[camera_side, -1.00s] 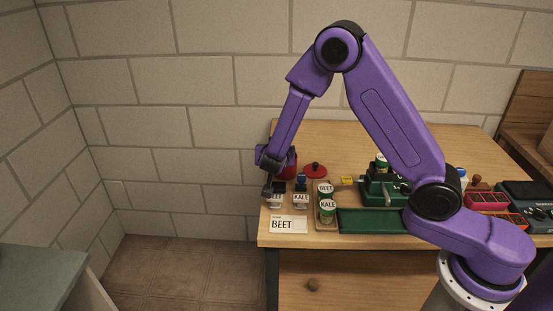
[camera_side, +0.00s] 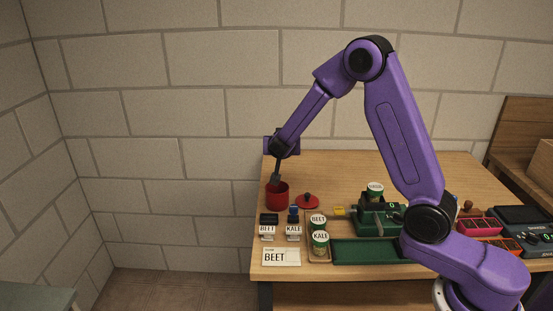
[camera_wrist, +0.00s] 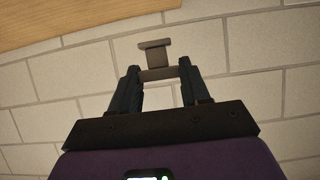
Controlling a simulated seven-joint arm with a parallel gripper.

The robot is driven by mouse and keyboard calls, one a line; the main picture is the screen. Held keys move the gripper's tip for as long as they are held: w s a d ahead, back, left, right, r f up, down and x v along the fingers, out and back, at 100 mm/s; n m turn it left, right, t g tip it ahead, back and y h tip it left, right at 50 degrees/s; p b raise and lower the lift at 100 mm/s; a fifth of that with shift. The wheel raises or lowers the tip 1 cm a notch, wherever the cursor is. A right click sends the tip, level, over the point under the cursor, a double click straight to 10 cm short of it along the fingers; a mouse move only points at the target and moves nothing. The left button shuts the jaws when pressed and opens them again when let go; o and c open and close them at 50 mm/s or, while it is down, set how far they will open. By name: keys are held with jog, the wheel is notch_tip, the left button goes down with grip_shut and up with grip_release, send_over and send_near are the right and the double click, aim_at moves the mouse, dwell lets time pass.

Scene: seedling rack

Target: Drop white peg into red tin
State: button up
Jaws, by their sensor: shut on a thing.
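The red tin (camera_side: 277,197) stands open at the back left of the table in the side view. My gripper (camera_side: 276,179) points down just above the tin's mouth. In the wrist view, my gripper (camera_wrist: 159,75) is shut on a small I-shaped piece, which I take to be the white peg (camera_wrist: 154,46); it looks grey-brown in the shade. Its far end sticks out beyond the fingertips. In the side view the peg is too small to tell from the fingertips, and whether its end is inside the rim is unclear.
A red lid (camera_side: 307,202) lies right of the tin. In front stand BEET (camera_side: 268,227) and KALE (camera_side: 293,228) stamps, a BEET card (camera_side: 281,257) and a wooden tray (camera_side: 318,258) with labelled cans. A green machine (camera_side: 379,218) is further right.

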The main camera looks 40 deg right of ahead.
jog(key=shift+f, duration=2.8)
jog(key=o, duration=1.1)
jog(key=v, duration=1.7)
jog(key=shift+s+a, duration=0.15)
jog(key=shift+s, duration=0.05)
